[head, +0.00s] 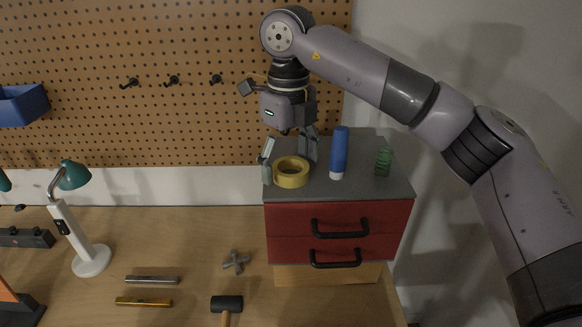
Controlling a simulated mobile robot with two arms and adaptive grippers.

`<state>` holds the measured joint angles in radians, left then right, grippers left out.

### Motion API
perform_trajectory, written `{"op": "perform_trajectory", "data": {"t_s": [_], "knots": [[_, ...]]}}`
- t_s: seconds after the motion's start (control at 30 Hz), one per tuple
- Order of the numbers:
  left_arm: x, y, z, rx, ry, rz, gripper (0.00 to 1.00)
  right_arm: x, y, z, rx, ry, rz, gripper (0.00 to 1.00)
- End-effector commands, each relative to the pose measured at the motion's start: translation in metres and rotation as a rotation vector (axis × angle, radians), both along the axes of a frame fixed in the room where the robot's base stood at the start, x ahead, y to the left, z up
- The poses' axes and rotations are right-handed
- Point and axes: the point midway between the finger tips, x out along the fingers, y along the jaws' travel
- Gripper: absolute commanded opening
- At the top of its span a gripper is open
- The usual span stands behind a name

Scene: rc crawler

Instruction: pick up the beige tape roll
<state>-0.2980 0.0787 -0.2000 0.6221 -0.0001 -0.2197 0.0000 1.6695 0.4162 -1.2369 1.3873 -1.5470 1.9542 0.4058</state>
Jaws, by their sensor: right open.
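The beige tape roll (291,181) looks yellowish and lies flat on the grey top of a red drawer cabinet, near its front left edge. My right gripper (289,160) points down over the cabinet, with its fingers spread. One finger is at the left side of the roll and the other is behind it to the right. Whether either finger touches the roll is unclear. Nothing is held between the fingers. My left gripper is out of the picture.
A blue tube with a white cap (339,153) stands close right of the roll, and a green coil (383,161) is farther right. The red cabinet (285,222) has black handles. A pegboard (180,50) rises behind. A lamp (91,259), mallet (227,304) and bars occupy the bench.

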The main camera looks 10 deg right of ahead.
Motion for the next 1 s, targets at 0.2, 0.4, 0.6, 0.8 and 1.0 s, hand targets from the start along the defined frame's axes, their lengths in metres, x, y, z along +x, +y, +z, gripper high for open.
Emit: {"op": "perform_trajectory", "data": {"t_s": [0.2, 0.4, 0.6, 0.8, 1.0], "knots": [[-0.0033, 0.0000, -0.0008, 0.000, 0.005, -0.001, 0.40, 0.0000, 0.0001, -0.0003, 0.000, 0.000, 0.000, 0.74], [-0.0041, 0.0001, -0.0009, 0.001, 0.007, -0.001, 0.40, 0.0000, 0.0001, -0.0002, 0.000, 0.000, 0.000, 0.61], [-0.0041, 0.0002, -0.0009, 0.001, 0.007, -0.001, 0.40, 0.0000, 0.0002, -0.0001, 0.000, 0.000, 0.001, 0.47], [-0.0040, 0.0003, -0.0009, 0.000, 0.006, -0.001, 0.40, 0.0000, 0.0002, 0.0000, 0.000, 0.000, 0.001, 0.34], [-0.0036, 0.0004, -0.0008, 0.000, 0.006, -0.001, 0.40, 0.0000, 0.0002, 0.0001, 0.000, 0.000, 0.001, 0.30]]}}
